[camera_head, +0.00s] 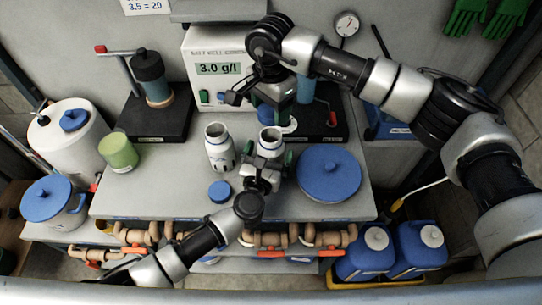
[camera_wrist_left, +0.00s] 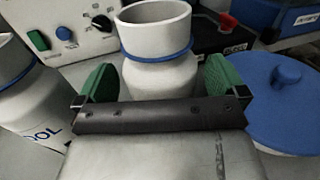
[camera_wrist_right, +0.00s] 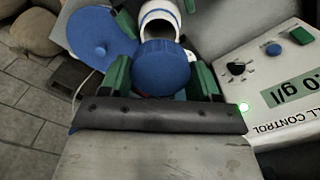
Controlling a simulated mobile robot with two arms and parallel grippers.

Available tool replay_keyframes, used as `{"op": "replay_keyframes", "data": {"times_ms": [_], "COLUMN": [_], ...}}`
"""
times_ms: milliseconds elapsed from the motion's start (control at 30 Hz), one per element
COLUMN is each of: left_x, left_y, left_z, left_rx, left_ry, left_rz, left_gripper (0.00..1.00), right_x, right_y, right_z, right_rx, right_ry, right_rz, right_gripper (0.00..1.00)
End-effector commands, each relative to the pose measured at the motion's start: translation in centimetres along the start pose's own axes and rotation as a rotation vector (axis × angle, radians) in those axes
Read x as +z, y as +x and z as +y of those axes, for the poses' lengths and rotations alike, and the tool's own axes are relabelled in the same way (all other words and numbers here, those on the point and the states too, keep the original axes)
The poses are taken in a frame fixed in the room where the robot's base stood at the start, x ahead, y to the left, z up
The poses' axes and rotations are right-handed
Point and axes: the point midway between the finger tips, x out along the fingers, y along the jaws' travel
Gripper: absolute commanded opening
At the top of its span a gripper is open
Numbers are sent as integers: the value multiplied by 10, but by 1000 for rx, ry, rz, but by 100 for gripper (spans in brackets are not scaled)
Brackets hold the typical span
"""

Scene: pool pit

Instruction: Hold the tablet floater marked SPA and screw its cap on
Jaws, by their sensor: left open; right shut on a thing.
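A white floater (camera_head: 270,137) with a blue ring and an open top stands upright on the table; its label is hidden. It also shows in the left wrist view (camera_wrist_left: 158,75). My left gripper (camera_head: 268,158) is open, its green pads on either side of it with small gaps. My right gripper (camera_head: 270,104) is shut on a blue cap (camera_wrist_right: 163,68), held behind and above the floater, apart from its mouth. A second white floater (camera_head: 219,150), open-topped, stands to the left; its label ends in "OOL" in the left wrist view (camera_wrist_left: 30,110).
A loose blue cap (camera_head: 219,190) lies at the table's front. A large blue lid (camera_head: 328,172) is right of my left gripper. A meter reading 3.0 g/l (camera_head: 218,68) stands behind, and a green cup (camera_head: 118,152) at left.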

Motion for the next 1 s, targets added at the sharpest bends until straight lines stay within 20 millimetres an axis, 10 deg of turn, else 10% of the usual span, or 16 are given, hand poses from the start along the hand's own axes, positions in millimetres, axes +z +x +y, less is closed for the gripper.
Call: {"op": "replay_keyframes", "data": {"times_ms": [467,900,1000], "left_x": [0,0,0], "left_y": [11,11,11], "left_z": [0,0,0], "left_rx": [-1,0,0], "left_ry": [0,0,0], "left_rz": [0,0,0], "left_gripper": [98,31,31], "right_x": [0,0,0], "right_y": [0,0,2], "right_z": [0,0,0], "right_rx": [0,0,1], "right_ry": [0,0,0], "right_rz": [0,0,0], "right_gripper": [40,40,40]}}
